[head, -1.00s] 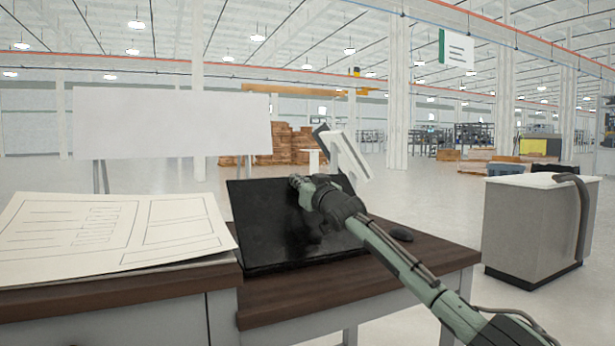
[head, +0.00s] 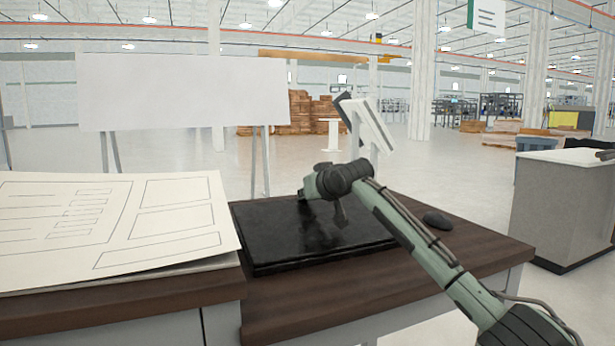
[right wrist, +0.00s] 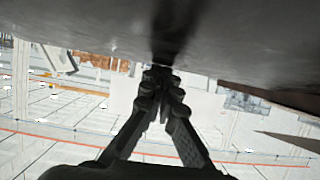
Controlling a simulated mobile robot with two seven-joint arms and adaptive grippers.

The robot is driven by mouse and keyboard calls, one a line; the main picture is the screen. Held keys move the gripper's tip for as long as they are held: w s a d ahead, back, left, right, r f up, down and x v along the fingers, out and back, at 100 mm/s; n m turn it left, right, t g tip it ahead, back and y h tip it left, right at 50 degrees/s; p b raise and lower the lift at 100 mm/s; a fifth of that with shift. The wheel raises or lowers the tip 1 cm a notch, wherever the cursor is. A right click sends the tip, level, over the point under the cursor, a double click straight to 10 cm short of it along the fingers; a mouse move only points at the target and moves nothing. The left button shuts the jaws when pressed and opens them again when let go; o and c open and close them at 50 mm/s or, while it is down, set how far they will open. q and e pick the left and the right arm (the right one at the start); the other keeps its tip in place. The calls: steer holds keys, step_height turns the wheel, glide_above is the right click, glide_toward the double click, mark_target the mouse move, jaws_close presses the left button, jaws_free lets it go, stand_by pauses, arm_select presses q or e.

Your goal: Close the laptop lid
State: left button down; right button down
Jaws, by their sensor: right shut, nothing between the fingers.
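The laptop (head: 285,240) is a glossy black slab on the brown desk. Its lid lies low and almost flat over the base; I cannot tell whether a small gap is left. My right gripper (head: 304,194) is at the far edge of the lid, with its arm reaching across from the lower right. In the right wrist view the shut, empty fingers (right wrist: 162,74) meet just at the grey lid surface (right wrist: 90,32), which fills the top of the picture. Contact is hard to make out. My left gripper is not in view.
A large printed sheet (head: 110,225) lies on the left part of the desk. A dark mouse (head: 437,219) sits right of the laptop on the bare wood (head: 480,247). A whiteboard (head: 185,92) stands behind, and a grey cabinet (head: 565,210) stands at the right.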

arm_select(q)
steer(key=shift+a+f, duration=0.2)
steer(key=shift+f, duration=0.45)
arm_select(e)
steer(key=shift+w+a+f+g+h, duration=0.15)
steer(key=shift+f+g, duration=0.25)
steer(key=shift+f, duration=0.3)
steer(key=shift+w+d+f+g+h, duration=0.15)
steer(key=shift+f+g, duration=0.25)
steer(key=shift+f, duration=0.25)
steer(key=shift+s, duration=0.1)
